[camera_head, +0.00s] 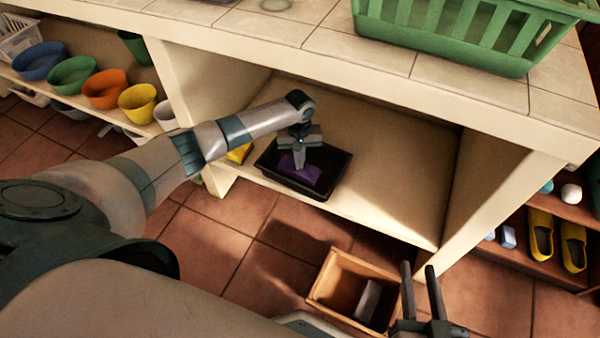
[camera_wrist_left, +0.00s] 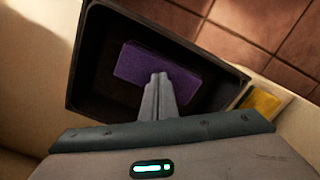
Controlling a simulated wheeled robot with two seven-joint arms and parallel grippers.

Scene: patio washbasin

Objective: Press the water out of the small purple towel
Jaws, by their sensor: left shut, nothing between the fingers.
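The small purple towel (camera_head: 312,174) lies as a flat folded block in a black tray (camera_head: 341,172) on the lower shelf of the tiled counter. My left gripper (camera_head: 299,166) is shut and points down at the towel. In the left wrist view its closed fingertips (camera_wrist_left: 160,78) overlap the towel's (camera_wrist_left: 140,62) near edge; I cannot tell whether they touch it. The black tray (camera_wrist_left: 84,72) surrounds the towel there. My right gripper (camera_head: 418,267) is at the lower right, its two fingers apart and empty.
A yellow item (camera_head: 240,153) sits beside the tray. A wooden box (camera_head: 325,283) with a grey thing inside stands on the floor near my right gripper. A green basket (camera_head: 450,40) is on the counter. Coloured bowls (camera_head: 105,88) line the left shelf; yellow shoes (camera_head: 541,235) are at right.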

